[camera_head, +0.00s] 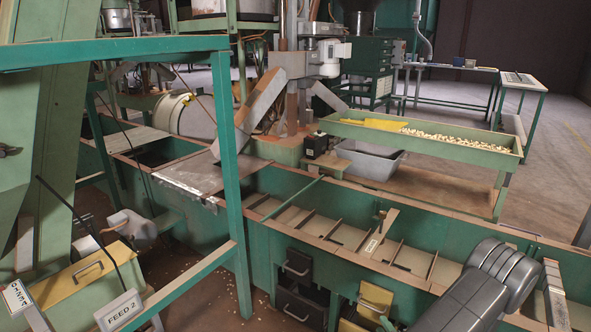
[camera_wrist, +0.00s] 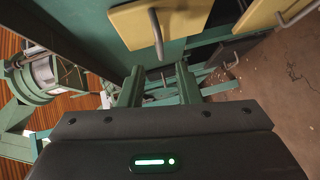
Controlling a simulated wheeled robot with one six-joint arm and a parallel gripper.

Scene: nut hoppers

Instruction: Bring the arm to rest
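My grey arm (camera_head: 490,285) shows at the lower right of the head view, in front of the green hopper bench. My gripper (camera_wrist: 158,68) is in the wrist view, with its two green fingers apart and nothing seen between them. The dark gripper body with a lit green bar fills the bottom of that view. The fingers point toward the bench's front, where a yellow drawer (camera_wrist: 185,18) with a metal handle shows above them. They look apart from the drawer. I cannot make out the gripper in the head view.
The long green bench (camera_head: 270,240) has a divided trough on top. Below are dark drawers (camera_head: 300,265) and a yellow drawer (camera_head: 374,298). A green post (camera_head: 232,180) and rail stand at the left. A tray of nuts (camera_head: 455,140) is behind. Open floor (camera_wrist: 285,75) shows right in the wrist view.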

